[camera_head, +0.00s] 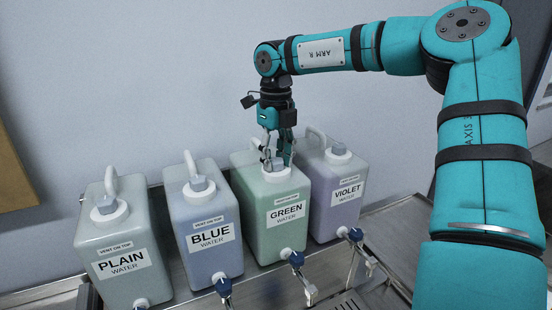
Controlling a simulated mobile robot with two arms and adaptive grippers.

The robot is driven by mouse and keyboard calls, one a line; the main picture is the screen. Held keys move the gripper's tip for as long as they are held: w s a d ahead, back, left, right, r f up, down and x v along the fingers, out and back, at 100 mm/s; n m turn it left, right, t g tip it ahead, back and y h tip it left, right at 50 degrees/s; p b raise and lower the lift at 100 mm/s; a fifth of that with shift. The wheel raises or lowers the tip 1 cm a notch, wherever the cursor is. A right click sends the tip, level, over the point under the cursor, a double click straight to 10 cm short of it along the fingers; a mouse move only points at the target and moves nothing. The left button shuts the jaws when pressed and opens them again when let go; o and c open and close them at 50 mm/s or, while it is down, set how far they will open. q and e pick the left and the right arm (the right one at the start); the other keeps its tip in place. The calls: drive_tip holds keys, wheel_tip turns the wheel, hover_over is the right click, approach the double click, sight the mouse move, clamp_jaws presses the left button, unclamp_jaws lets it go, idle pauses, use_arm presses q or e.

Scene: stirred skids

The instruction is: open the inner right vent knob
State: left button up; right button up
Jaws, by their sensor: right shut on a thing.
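The inner right jug is the green one (290,232), labelled GREEN WATER, with "vent on top" printed above. Its white cap (276,175) carries a small grey vent knob (275,164). My right gripper (277,158) points down from above and is shut on this knob. The fingers partly hide the knob, so I cannot tell how far it is turned. My left gripper is not in view.
The plain jug (124,255) and blue jug (203,232) stand to the left, the violet jug (336,200) close on the right. Each has a top handle and vent knob. Blue-handled taps (296,259) stick out in front over a metal tray (385,212). A wall is behind.

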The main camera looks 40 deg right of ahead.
drive_tip(key=n, duration=0.4)
drive_tip(key=shift+n, duration=2)
drive_tip(key=o, duration=1.1)
drive_tip(key=shift+o, duration=0.2)
wheel_tip(320, 180, up, 12)
